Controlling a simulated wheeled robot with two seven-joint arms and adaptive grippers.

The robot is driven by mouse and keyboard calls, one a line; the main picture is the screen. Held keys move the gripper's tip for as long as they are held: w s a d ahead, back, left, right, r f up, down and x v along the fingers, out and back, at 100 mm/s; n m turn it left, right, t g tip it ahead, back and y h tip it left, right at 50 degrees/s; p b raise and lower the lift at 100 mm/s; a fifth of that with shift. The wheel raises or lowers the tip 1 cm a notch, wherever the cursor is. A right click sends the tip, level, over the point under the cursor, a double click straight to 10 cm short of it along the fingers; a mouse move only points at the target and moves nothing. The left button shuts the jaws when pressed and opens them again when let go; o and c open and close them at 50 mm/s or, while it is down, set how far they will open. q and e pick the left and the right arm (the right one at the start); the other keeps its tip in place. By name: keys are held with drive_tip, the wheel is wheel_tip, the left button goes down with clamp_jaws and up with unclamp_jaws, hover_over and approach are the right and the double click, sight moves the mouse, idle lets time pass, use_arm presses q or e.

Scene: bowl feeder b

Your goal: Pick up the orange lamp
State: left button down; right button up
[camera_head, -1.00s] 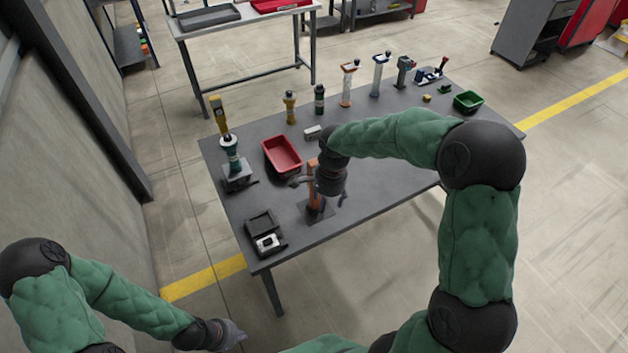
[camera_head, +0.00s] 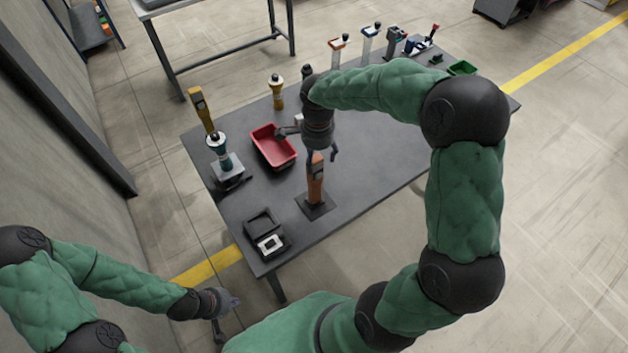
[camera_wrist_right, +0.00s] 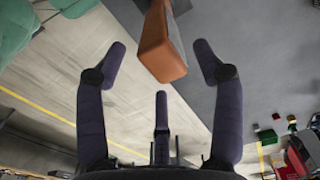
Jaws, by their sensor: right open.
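The orange lamp (camera_head: 316,186) stands upright on a dark square base near the front edge of the dark table. My right gripper (camera_head: 309,146) is open above it, with its fingers spread at about the height of the lamp's top. In the right wrist view the lamp's orange end (camera_wrist_right: 162,58) lies between the two spread side fingers, apart from both, and nothing is gripped. The third finger is below it in that view. My left gripper (camera_head: 224,315) is low at the bottom left, off the table, with its fingers apart and empty.
A red bin (camera_head: 266,157) stands left of the lamp. A teal lamp-like item (camera_head: 219,155), a yellow one (camera_head: 277,92) and a black tray (camera_head: 262,226) with a white-framed part are nearby. More tools and a green bin (camera_head: 462,68) stand along the back. The table right of the lamp is clear.

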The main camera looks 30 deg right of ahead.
sight(316, 171)
wheel_tip(316, 171, down, 2)
drive_tip(key=shift+w+f, duration=0.1)
drive_tip(key=shift+w, duration=0.05)
wheel_tip(316, 171, down, 5)
drive_tip(key=shift+a+r+b, duration=0.1)
drive_tip(key=shift+a+b, duration=0.05)
drive_tip(key=shift+b, duration=0.25)
